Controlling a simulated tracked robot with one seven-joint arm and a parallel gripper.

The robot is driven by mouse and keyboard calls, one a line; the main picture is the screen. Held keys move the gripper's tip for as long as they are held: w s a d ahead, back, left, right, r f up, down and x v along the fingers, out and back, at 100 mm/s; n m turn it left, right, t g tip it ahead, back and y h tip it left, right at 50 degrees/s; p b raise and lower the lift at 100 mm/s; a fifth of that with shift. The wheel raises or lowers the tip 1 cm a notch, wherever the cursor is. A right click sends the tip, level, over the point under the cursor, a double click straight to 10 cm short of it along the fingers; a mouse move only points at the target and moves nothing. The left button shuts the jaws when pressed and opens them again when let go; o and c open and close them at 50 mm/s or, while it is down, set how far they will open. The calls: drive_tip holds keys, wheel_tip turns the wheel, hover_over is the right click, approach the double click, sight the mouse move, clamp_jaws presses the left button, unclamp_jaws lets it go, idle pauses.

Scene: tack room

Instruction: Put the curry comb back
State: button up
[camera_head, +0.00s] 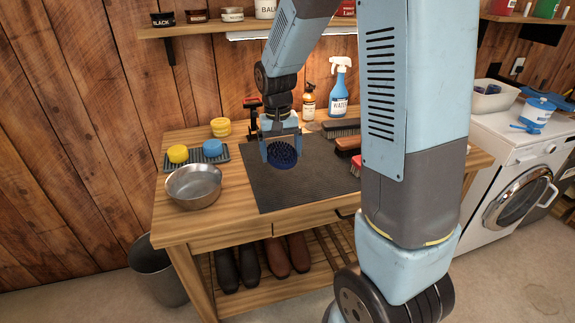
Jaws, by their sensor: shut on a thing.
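My gripper (281,146) is over the back left part of the dark mat (292,187) on the wooden workbench. It is shut on a dark blue round curry comb (282,156) with its knobbly face showing. I cannot tell whether the comb touches the mat or hangs just above it. Several brushes, one with a dark wooden back (340,128) and one red (356,165), lie at the mat's right side, partly hidden by my arm.
A metal bowl (194,187) and a tray (220,159) with yellow and blue sponges stand at the left. A blue spray bottle (340,88) and an amber bottle (308,103) stand at the back. A shelf (215,27) hangs above. The mat's front is clear.

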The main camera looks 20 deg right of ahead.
hover_over(288, 173)
wheel_tip(288, 173, down, 7)
drive_tip(key=shift+w, duration=0.1)
drive_tip(key=shift+f, duration=1.5)
drive_tip(key=shift+f, duration=0.15)
drive_tip(key=o, duration=1.2)
drive_tip(key=shift+c, duration=0.2)
